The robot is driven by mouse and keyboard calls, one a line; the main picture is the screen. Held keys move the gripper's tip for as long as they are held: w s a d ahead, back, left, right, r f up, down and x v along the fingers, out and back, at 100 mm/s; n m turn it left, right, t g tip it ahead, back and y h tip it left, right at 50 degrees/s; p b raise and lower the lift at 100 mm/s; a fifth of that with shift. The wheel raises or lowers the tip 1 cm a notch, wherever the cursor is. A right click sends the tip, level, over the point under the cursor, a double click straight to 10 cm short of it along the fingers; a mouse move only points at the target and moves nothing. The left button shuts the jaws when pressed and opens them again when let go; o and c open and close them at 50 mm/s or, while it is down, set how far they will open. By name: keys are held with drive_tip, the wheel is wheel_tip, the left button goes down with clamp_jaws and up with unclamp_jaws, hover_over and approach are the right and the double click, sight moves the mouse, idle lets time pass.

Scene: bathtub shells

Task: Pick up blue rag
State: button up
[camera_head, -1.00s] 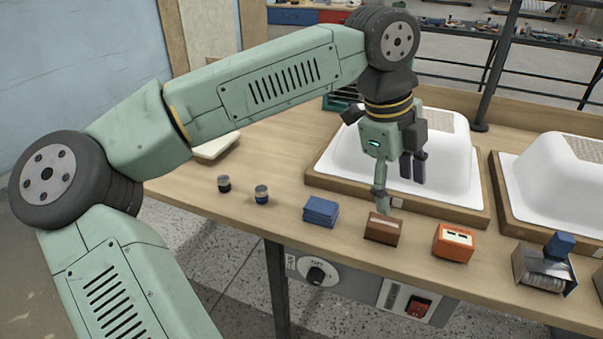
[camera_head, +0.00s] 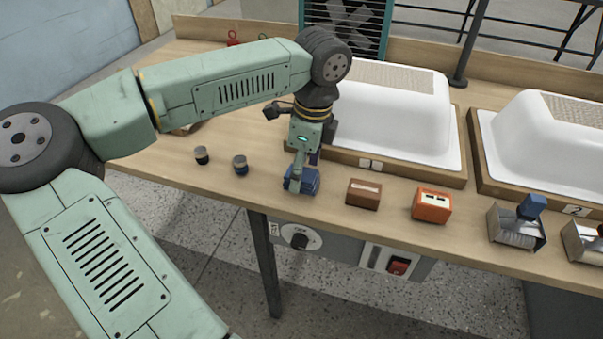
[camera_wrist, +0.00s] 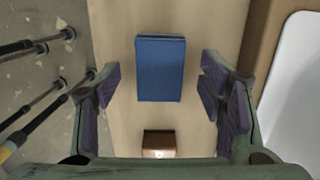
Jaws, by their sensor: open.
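The blue rag (camera_head: 305,181) is a folded, block-like stack on the wooden workbench near its front edge. In the wrist view the blue rag (camera_wrist: 160,68) lies flat and upright in the picture, ahead of and between the open fingers. My gripper (camera_head: 300,178) is over the rag in the head view and hides part of it. In the wrist view my gripper (camera_wrist: 163,105) is open and empty, with purple-padded fingers on both sides. I cannot tell exactly how high the fingers are above the rag.
A brown block (camera_head: 363,194) and an orange box (camera_head: 431,205) stand to the rag's right. Two small dark jars (camera_head: 240,165) are to its left. A white tub shell (camera_head: 400,115) on a wooden base stands behind. The bench's front edge is close.

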drive_tip(key=shift+a+f, duration=0.1)
drive_tip(key=shift+f, duration=0.7)
drive_tip(key=shift+c, duration=0.3)
drive_tip(key=c, duration=1.2)
drive_tip(key=shift+r, duration=0.15)
